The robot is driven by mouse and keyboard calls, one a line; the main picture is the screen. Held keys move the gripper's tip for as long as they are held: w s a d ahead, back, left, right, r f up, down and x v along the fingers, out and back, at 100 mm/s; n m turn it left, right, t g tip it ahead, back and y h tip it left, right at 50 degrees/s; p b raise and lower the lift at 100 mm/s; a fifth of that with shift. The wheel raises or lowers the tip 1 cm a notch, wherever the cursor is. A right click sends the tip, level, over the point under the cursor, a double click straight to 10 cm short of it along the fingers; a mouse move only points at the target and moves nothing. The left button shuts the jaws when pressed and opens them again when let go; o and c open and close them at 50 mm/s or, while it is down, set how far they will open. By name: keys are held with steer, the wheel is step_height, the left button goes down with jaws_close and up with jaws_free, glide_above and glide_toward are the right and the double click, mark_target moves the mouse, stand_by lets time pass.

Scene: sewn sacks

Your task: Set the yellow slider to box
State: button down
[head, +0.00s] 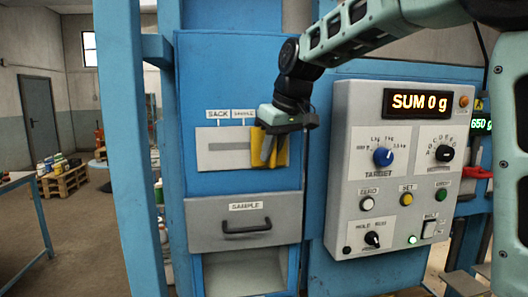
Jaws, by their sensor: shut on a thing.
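The yellow slider (282,152) is a block at the right end of a pale plate (208,136) with a dark horizontal slot (229,147). The left part of the slot is bare. Above the plate are two small labels, SACK (218,114) at the left and one that seems to read SAMPLE (244,114) to its right. No label reading box is legible. My gripper (268,150) points down in front of the slider and is shut on it. The fingers and wrist cover part of the slider and the plate's right upper edge.
Below is a grey SAMPLE drawer (203,224) with a black handle, above an open chute (243,272). At right a grey control box (340,180) juts out with knobs, buttons and a display reading SUM 0 g (418,103). A blue post (122,130) stands at left.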

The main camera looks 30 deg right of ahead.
steer(key=shift+s+d+f, duration=0.1)
steer(key=shift+d+f, duration=0.05)
steer(key=shift+f, duration=0.2)
steer(key=c, duration=1.4)
jaws_free()
steer(key=shift+d, duration=0.1)
steer(key=shift+r, duration=0.55)
steer(key=b+v, duration=0.2)
steer(key=v, duration=1.4)
steer(key=shift+r, duration=0.25)
steer(key=shift+s, duration=0.1)
